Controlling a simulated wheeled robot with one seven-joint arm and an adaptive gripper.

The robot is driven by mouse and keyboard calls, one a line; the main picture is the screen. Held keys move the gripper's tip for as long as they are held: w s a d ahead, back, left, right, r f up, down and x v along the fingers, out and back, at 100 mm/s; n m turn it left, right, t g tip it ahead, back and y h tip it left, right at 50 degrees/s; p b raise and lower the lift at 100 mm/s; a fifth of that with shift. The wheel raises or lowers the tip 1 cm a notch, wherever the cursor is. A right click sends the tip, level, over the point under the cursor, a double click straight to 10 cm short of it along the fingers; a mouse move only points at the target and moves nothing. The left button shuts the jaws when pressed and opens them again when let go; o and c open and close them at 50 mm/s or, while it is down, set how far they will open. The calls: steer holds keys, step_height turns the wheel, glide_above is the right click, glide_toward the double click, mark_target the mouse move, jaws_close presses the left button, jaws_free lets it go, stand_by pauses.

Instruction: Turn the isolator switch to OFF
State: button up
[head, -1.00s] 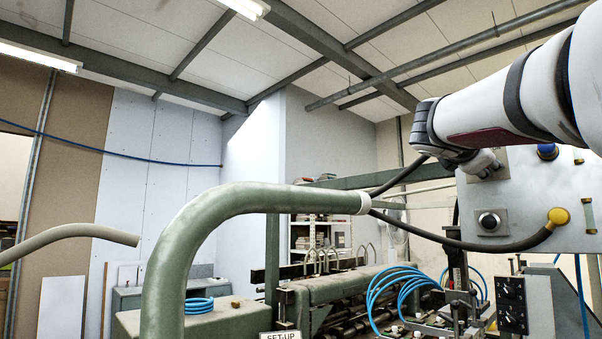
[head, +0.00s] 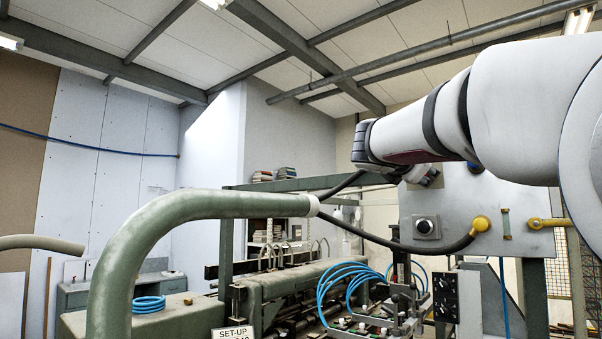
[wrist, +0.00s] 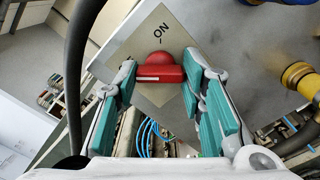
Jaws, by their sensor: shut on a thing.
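The isolator switch's red handle (wrist: 165,70) shows in the wrist view, with a pale stripe on its near edge.
Below my gripper on the panel is a black knob (head: 426,226). A dark cable (head: 385,240) and a thick green pipe (head: 200,205) run to the left.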

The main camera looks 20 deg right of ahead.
steer(key=o, duration=1.1)
steer(key=shift+o, duration=0.2)
steer(key=v, duration=1.2)
steer(key=shift+f, duration=0.1)
